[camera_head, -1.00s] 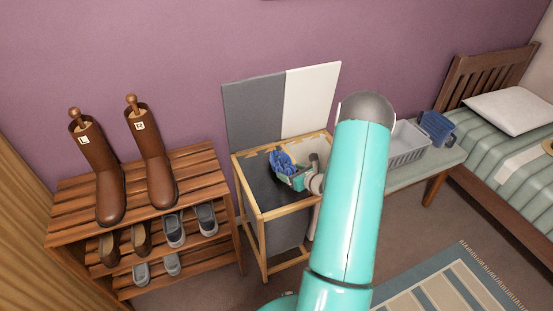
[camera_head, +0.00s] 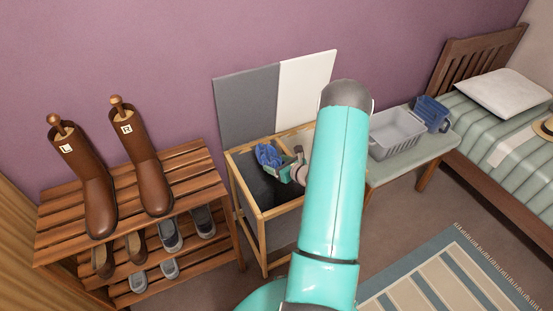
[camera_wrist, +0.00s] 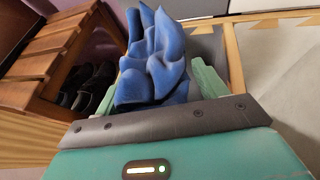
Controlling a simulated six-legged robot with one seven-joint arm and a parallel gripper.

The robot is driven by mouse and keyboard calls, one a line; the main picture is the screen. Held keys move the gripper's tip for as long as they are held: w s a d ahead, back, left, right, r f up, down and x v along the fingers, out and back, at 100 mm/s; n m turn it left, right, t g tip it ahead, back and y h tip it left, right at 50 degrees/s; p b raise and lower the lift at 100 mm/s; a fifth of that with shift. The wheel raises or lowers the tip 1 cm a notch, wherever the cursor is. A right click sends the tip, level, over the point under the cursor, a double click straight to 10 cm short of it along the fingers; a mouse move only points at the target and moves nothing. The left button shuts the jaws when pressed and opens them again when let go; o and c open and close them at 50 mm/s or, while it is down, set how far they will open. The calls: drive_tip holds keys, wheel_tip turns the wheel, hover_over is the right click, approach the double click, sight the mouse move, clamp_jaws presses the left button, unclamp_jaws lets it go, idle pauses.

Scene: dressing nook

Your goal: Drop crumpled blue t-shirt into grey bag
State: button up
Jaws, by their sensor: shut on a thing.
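The crumpled blue t-shirt (camera_head: 268,155) is held in my gripper (camera_head: 284,172), which is shut on it. In the wrist view the blue t-shirt (camera_wrist: 153,55) bunches up between the two pale green fingers. In the head view my gripper and the t-shirt are over the grey bag (camera_head: 255,186), the left compartment of a wooden-framed hamper with a dark grey lid panel (camera_head: 247,105) standing up behind it. The right part of the opening and the t-shirt's underside are partly hidden by my arm and gripper.
A white lid panel (camera_head: 306,92) stands behind the hamper's right side. A wooden shoe rack (camera_head: 190,185) with tall brown boots (camera_head: 145,165) stands close left. A bench (camera_head: 425,155) with a grey basket (camera_head: 395,135) and a blue basket (camera_head: 432,114) is at the right.

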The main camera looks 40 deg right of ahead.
drive_tip(key=shift+s+f, duration=0.2)
drive_tip(key=shift+f, duration=0.8)
drive_tip(key=shift+w+f, duration=0.1)
drive_tip(key=shift+f, duration=0.5)
drive_tip(key=o, duration=1.1)
drive_tip(key=shift+o, duration=0.2)
drive_tip(key=v, duration=1.4)
drive_tip(key=shift+w, duration=0.1)
